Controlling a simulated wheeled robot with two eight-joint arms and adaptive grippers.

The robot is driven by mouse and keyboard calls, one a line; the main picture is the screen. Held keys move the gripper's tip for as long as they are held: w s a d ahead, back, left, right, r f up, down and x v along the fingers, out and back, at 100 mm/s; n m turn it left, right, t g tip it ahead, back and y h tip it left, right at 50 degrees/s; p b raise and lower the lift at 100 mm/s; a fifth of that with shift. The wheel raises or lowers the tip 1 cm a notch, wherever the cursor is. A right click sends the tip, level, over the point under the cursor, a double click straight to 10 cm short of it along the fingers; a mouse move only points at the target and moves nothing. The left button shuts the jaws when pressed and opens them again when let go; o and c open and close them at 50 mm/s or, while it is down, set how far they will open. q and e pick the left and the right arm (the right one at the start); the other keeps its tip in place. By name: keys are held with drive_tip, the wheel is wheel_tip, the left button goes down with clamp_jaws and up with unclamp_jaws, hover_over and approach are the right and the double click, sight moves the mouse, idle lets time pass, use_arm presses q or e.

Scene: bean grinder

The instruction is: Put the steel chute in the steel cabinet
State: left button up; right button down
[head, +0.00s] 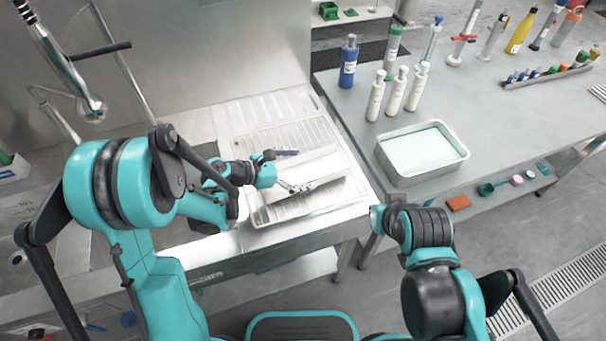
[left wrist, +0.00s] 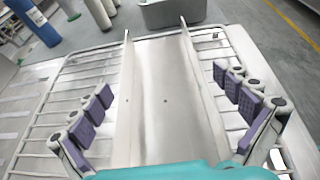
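The steel chute (head: 325,163) is a bright, open metal channel lying on a wire rack (head: 262,216) beside the sink. My left gripper (head: 292,171) is over the chute with its fingers spread. In the left wrist view the chute (left wrist: 165,110) runs away between the two purple-padded fingers, one on either side of it. There is a visible gap at each side, so the gripper does not clasp it. My right arm is at the lower right in the head view, but its gripper does not show. I cannot make out a steel cabinet in either view.
A steel table (head: 465,120) at the right holds a grey tray (head: 421,174), white bottles (head: 395,92), a blue bottle (head: 348,62) and several others. Its lower shelf carries small items. A tall faucet (head: 85,100) stands at the left. Open floor lies at the lower right.

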sight(307, 176)
use_arm(q)
drive_tip(key=c, duration=1.5)
drive_tip(key=shift+r+p, duration=0.3)
drive_tip(key=shift+r, duration=0.2)
drive_tip(key=r+p, duration=0.1)
drive_tip(key=r, duration=0.1)
drive_tip(key=d+r+p, duration=0.1)
drive_tip(key=r, duration=0.1)
drive_tip(key=shift+s, duration=0.15)
drive_tip(key=d+r+p, duration=0.1)
drive_tip(key=d+r, duration=0.1)
drive_tip(key=d, duration=0.1)
drive_tip(key=s+d+r+p, duration=0.1)
drive_tip(key=d+r, duration=0.1)
drive_tip(key=d, duration=0.1)
drive_tip(key=s+d+r+p, duration=0.1)
drive_tip(key=d+r, duration=0.1)
drive_tip(key=d, duration=0.2)
drive_tip(key=shift+s+d, duration=0.1)
drive_tip(key=shift+s, duration=0.05)
